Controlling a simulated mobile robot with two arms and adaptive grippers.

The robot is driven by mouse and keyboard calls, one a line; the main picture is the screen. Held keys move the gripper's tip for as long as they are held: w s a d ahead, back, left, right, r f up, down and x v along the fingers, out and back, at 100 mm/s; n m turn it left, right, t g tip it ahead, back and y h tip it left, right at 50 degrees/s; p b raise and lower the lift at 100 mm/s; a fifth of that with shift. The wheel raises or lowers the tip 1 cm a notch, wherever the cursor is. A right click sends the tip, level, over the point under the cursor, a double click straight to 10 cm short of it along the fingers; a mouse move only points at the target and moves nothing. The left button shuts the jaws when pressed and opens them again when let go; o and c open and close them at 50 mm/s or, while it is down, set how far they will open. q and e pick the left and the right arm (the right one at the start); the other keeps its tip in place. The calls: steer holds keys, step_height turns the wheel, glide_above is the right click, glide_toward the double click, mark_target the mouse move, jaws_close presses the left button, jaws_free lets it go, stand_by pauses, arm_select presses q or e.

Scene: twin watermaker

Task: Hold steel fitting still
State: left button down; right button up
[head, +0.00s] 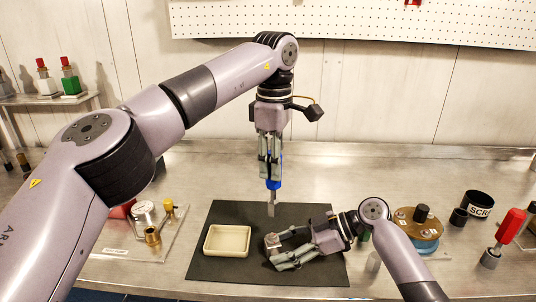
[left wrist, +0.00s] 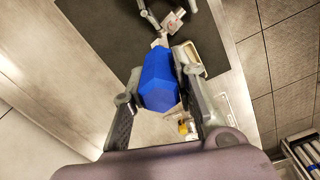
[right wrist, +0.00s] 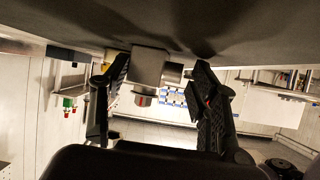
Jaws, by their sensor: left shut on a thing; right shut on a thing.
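The steel fitting (head: 272,241), a small grey metal block, is low over the dark mat (head: 225,275), right of the cream tray (head: 207,243). My right gripper (head: 284,251) is shut on it from the right; in the right wrist view the fitting (right wrist: 148,66) sits between the fingers (right wrist: 160,78). My left gripper (head: 271,176) is shut on the blue handle (head: 273,184) of a tool with a grey shaft (head: 271,204), pointing down above the fitting with a gap between. The blue handle (left wrist: 158,80) hides part of the left wrist view.
At left is a clear plate with a white round part (head: 144,209) and a brass fitting (head: 152,235). At right stand a round orange-and-blue part (head: 417,238), a black scrap cup (head: 480,203) and a red-handled tool (head: 510,226). The bench behind the mat is clear.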

arm_select(q)
steer(key=shift+s+r, duration=0.1)
steer(key=shift+s, duration=0.55)
steer(key=shift+s+f, duration=0.4)
steer(key=shift+f, duration=0.35)
steer(key=shift+s+f, duration=0.35)
steer(key=shift+f, duration=0.4)
steer(key=shift+f, duration=1.15)
